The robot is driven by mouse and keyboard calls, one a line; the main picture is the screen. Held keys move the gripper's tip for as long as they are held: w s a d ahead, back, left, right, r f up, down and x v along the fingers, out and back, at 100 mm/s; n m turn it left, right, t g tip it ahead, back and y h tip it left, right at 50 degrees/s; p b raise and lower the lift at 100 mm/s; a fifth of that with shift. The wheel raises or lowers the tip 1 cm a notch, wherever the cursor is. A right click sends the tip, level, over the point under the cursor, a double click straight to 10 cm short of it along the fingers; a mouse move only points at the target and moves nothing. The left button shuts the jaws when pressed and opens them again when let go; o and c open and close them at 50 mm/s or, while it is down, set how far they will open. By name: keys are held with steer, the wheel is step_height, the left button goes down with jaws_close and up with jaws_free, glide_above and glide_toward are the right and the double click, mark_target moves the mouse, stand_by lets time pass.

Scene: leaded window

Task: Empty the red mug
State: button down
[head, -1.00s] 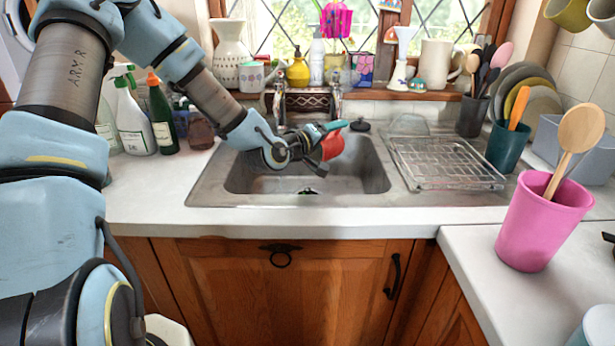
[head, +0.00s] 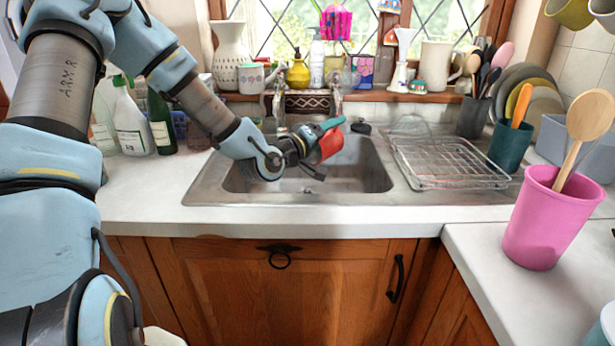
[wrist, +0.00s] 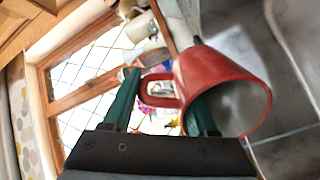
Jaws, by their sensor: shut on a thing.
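The red mug (head: 332,143) is held above the sink basin (head: 345,185), towards its back, in the head view. My gripper (head: 318,146) is shut on it, with one teal finger showing above. In the wrist view the red mug (wrist: 222,82) lies tipped over, its open mouth facing the lower right. Its handle lies between the two dark green fingers of my gripper (wrist: 163,88). The part of the inside that shows looks grey and empty, but I cannot see all of it.
A wire drying rack (head: 447,160) stands right of the basin. The tap (head: 280,105) is close behind my wrist. Bottles (head: 132,125) stand on the left counter. The sill (head: 370,95) is crowded.

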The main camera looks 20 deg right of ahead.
steer(key=shift+s+a+r+t+h+b, duration=0.15)
steer(key=shift+a+h+b, duration=0.25)
steer(key=shift+b, duration=0.6)
steer(key=shift+s+a+r+t+h+b, duration=0.15)
steer(key=shift+a+t+h+b, duration=0.25)
steer(key=shift+b, duration=0.55)
steer(key=shift+s+a+r+t+h+b, duration=0.2)
steer(key=shift+h+b, duration=0.3)
steer(key=shift+b, duration=0.5)
step_height(320, 180, up, 6)
steer(key=s+a+t+h+b, duration=0.1)
steer(key=a+h+b, duration=0.1)
steer(key=a+h, duration=0.1)
steer(key=shift+s+r+b, duration=0.15)
steer(key=shift+r+b, duration=0.05)
steer(key=shift+b, duration=0.2)
stand_by(0.3)
steer(key=shift+r+t+h, duration=0.2)
steer(key=shift+t+h, duration=0.05)
steer(key=shift+h, duration=0.05)
steer(key=shift+s+a+r+h+b, duration=0.2)
steer(key=shift+a+r+h+b, duration=0.25)
steer(key=shift+r, duration=0.3)
steer(key=shift+r, duration=0.1)
steer(key=shift+s+a+r+t+h+b, duration=0.15)
steer(key=shift+a+r+t+h+b, duration=0.3)
steer(key=shift+r, duration=0.2)
steer(key=shift+r, duration=0.3)
